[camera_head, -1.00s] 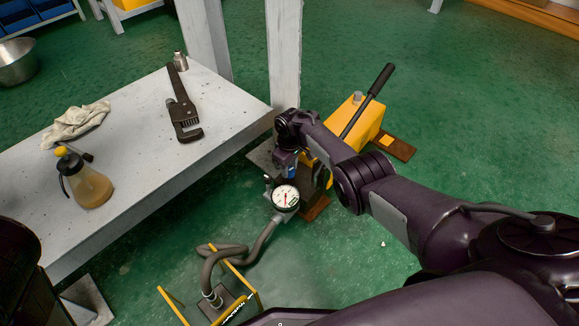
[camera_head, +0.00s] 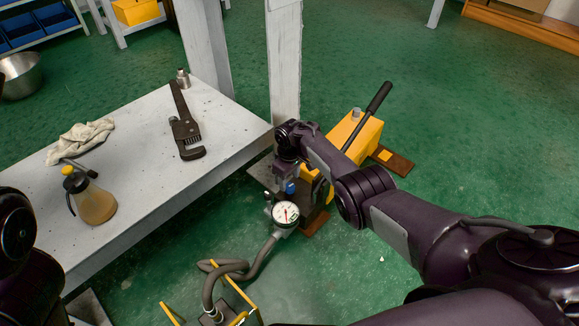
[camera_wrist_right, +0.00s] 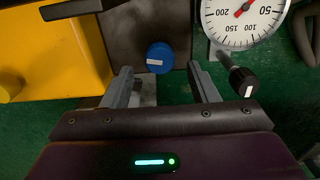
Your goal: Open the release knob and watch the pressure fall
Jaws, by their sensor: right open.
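The pressure gauge (camera_head: 286,213) has a white dial and a red needle. A black knob (camera_wrist_right: 243,82) with a white mark sits below the gauge. I cannot tell which is the release knob. My right gripper is open and empty. My left gripper is out of view.
The yellow pump body (camera_head: 358,132) with its long black handle (camera_head: 367,115) stands beside my right arm. A grey hose (camera_head: 256,265) runs from the gauge.

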